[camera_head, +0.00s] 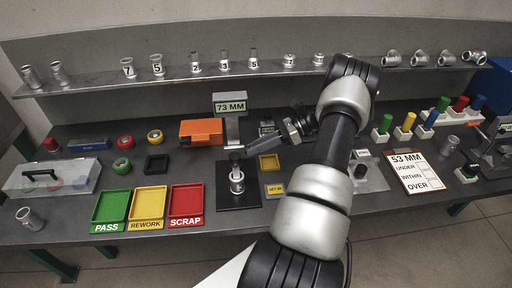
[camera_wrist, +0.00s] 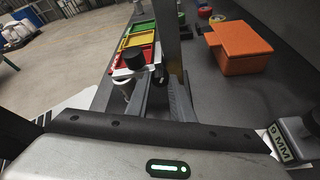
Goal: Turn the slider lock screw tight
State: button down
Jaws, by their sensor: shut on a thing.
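The height gauge (camera_head: 232,128) stands on a black base plate (camera_head: 225,200), with a sign reading 73 MM on top. A metal casting (camera_head: 237,183) stands upright on the plate under the gauge's slider (camera_head: 235,155). My gripper (camera_head: 250,147) reaches in from the right at slider height. In the wrist view my gripper (camera_wrist: 160,85) is shut on the small dark slider lock screw (camera_wrist: 160,73), beside the grey gauge column (camera_wrist: 172,35). A larger black knob (camera_wrist: 134,58) sits just left of it. The fingers hide much of the screw, so its tightness cannot be seen.
Green, yellow and red trays (camera_head: 111,204) lie left of the gauge. An orange box (camera_head: 201,131) stands behind left and shows close by in the wrist view (camera_wrist: 240,50). A shelf with castings runs along the back.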

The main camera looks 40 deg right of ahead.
jog(key=c, duration=1.5)
grip_release()
jog(key=shift+c, duration=0.2)
jog(key=b+v, duration=0.2)
jog(key=v, duration=1.5)
jog(key=shift+d+r, duration=0.15)
jog(key=shift+d, duration=0.1)
jog(key=shift+a, duration=0.1)
